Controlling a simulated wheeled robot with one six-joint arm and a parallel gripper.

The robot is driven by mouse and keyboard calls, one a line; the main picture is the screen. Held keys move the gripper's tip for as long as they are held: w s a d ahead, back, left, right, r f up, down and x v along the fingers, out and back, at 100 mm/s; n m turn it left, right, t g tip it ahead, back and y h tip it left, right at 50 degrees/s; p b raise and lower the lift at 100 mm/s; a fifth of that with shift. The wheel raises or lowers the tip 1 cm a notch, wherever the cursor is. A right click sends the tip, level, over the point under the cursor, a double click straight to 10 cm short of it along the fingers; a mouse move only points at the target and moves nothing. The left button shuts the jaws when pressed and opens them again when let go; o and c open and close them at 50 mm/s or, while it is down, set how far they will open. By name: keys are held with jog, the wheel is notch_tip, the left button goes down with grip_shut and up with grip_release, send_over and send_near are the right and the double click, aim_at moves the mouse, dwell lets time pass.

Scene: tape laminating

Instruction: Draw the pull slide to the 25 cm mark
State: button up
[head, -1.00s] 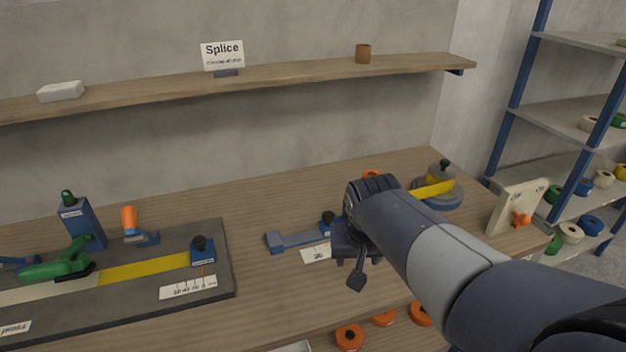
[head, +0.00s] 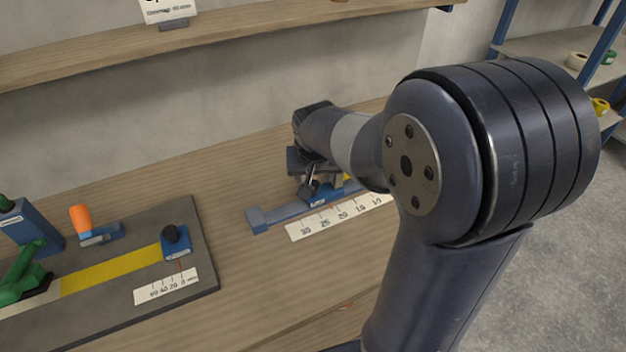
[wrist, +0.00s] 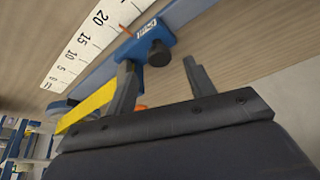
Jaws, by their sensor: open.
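The pull slide (head: 319,198) is a small blue block on a blue rail (head: 278,214). It also shows in the wrist view (wrist: 147,40) with its black knob (wrist: 159,53). A white scale (head: 338,217) runs beside the rail. In the wrist view the slide's red line is near the 20 mark; the exact reading is unclear. My gripper (wrist: 163,82) is open, its fingers apart, with the knob just ahead of the gap and nothing held. In the head view my gripper (head: 311,178) is over the slide, partly hidden by my arm. Yellow tape (wrist: 90,106) runs near the slide.
A dark splice board (head: 110,310) with a yellow strip, a blue block with black knob (head: 175,241) and a green-handled tool (head: 22,276) lies left. An orange-handled tool (head: 82,222) stands behind. A shelf (head: 230,45) runs above. Bare bench lies between board and rail.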

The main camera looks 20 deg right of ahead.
aim_at(313, 184)
jog(key=shift+x, duration=2.05)
grip_shut()
